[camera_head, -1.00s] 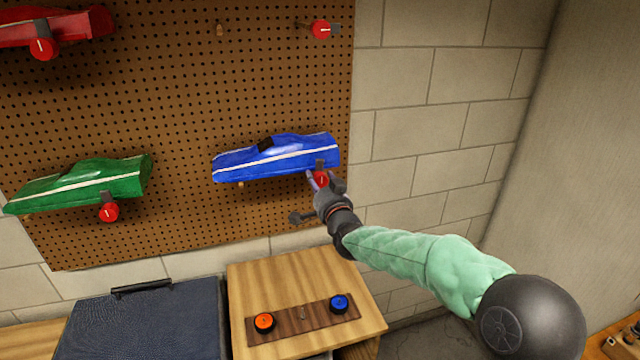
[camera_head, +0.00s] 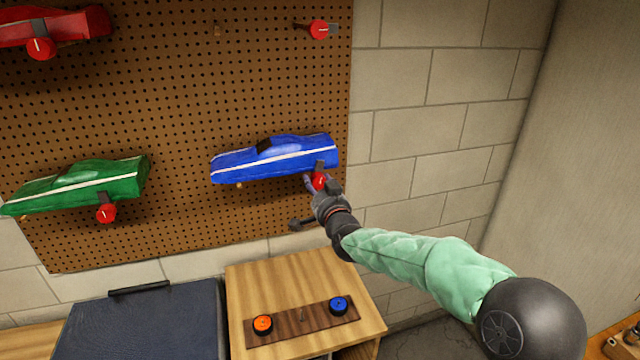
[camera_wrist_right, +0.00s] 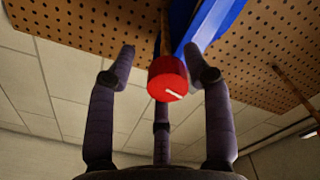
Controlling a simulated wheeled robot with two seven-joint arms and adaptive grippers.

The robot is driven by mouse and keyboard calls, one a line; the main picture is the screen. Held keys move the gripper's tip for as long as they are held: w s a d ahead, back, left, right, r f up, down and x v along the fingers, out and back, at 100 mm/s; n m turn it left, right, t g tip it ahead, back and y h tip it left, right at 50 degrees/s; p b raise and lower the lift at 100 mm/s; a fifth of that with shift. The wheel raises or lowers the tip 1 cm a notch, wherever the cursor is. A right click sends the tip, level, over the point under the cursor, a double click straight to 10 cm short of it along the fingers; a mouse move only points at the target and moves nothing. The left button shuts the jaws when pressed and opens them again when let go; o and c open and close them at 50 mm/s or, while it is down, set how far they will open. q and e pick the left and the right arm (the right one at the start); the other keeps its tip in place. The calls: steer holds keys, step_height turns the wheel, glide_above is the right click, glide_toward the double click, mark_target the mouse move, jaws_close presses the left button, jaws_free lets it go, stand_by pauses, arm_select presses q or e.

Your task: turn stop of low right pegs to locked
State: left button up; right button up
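The blue car body (camera_head: 275,158) rests on the low right pegs of the pegboard. Its stop has a round red knob (camera_head: 319,181) with a white line and a dark tab (camera_head: 320,165) standing up in front of the car. My right gripper (camera_head: 322,189) is at the knob from below. In the right wrist view the knob (camera_wrist_right: 167,80) sits between the spread dark fingers. The left finger there is clear of it; the right finger is very close, and I cannot tell if it touches. My left gripper is out of view.
A green car body (camera_head: 85,184) and a red one (camera_head: 65,25) hang at left, each with a red knob. Another red knob (camera_head: 318,30) is at upper right. Below stand a wooden cabinet (camera_head: 290,275) with orange and blue buttons and a dark case (camera_head: 140,325).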

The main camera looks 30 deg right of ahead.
steer(key=shift+w+a, duration=0.1)
steer(key=shift+r, duration=0.2)
steer(key=shift+s, duration=0.25)
steer(key=v, duration=1.1)
steer(key=shift+s, duration=0.3)
steer(key=shift+a+f, duration=0.1)
steer(key=shift+a, duration=0.05)
